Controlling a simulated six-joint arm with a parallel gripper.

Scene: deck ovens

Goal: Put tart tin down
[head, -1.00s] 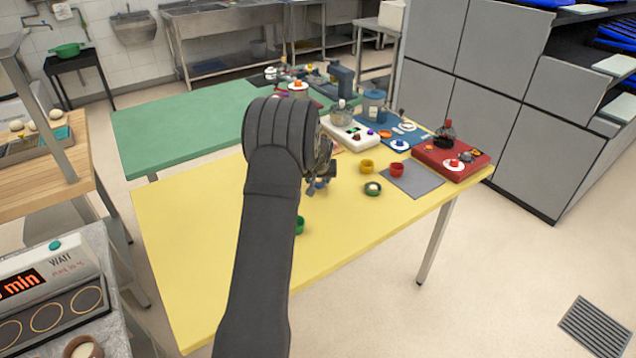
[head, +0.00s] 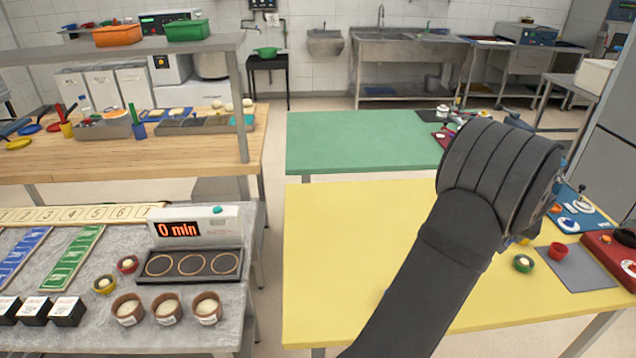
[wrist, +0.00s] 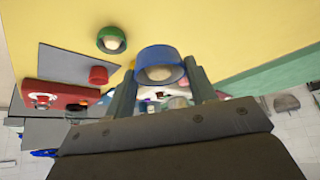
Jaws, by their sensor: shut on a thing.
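In the wrist view my gripper (wrist: 160,84) is shut on a blue tart tin (wrist: 150,55) with pale filling in it, held between the two fingers over the yellow table. In the head view my own arm hides the gripper and most of the tin. A green tin with pale filling (head: 523,263) stands on the yellow table (head: 350,260), and shows in the wrist view (wrist: 111,40). A red cup (head: 558,251) stands by it on a grey mat (head: 580,272).
At left, a stone counter (head: 200,338) bears a timer (head: 190,228) reading 0 min, a dark tray with three rings (head: 232,277), three brown pots, and red and yellow tins with filling. A gap separates it from the yellow table. The table's left part is clear.

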